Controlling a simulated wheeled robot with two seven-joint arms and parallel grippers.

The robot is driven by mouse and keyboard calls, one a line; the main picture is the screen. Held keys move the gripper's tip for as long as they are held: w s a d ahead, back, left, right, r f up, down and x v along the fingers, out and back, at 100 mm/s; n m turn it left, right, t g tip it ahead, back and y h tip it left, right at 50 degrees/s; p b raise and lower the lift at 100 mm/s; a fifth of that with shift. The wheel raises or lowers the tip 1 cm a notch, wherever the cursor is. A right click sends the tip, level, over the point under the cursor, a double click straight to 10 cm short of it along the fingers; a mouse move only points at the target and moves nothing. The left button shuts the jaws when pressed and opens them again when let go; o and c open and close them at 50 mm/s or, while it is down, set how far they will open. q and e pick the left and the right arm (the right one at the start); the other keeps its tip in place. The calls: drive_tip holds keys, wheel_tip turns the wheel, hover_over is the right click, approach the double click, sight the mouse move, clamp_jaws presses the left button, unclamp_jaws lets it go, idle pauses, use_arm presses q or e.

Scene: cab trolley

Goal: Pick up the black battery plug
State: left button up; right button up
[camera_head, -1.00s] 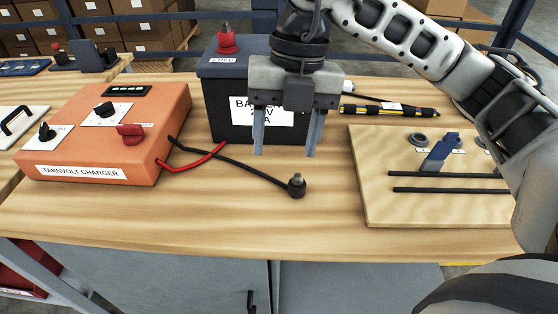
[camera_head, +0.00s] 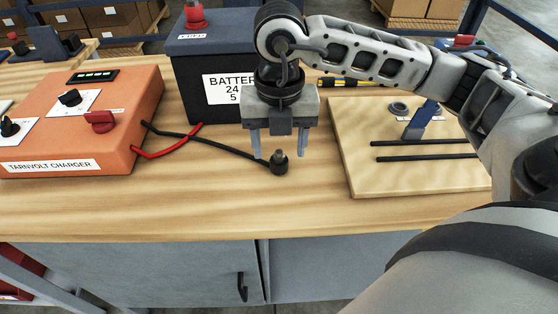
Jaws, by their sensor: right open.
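The black battery plug (camera_head: 278,162) lies on the wooden table at the end of a black cable (camera_head: 218,147). The cable runs back to the orange charger (camera_head: 120,127) on the left. My right gripper (camera_head: 278,154) is open, its fingers pointing down, with the plug showing between and just below the fingertips. I cannot tell how high the fingertips are above the plug. The gripper holds nothing. My left gripper is not in view.
A dark battery box (camera_head: 215,60) with a red terminal on top stands behind the gripper. A red cable (camera_head: 165,152) lies beside the charger. A wooden board (camera_head: 430,178) with black rods and a blue lever is on the right. The table front is clear.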

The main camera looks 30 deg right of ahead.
sight(279, 152)
drive_tip(key=shift+f, duration=1.8)
clamp_jaws()
drive_tip(key=shift+w+r, duration=0.1)
drive_tip(key=shift+r, duration=0.4)
wheel_tip(279, 152, up, 3)
drive_tip(key=shift+a+f, duration=0.1)
drive_tip(key=shift+f, duration=0.1)
drive_tip(key=s+a+r, duration=0.8)
drive_tip(key=s+r, duration=0.1)
drive_tip(key=s, duration=0.2)
drive_tip(key=shift+s+r, duration=0.25)
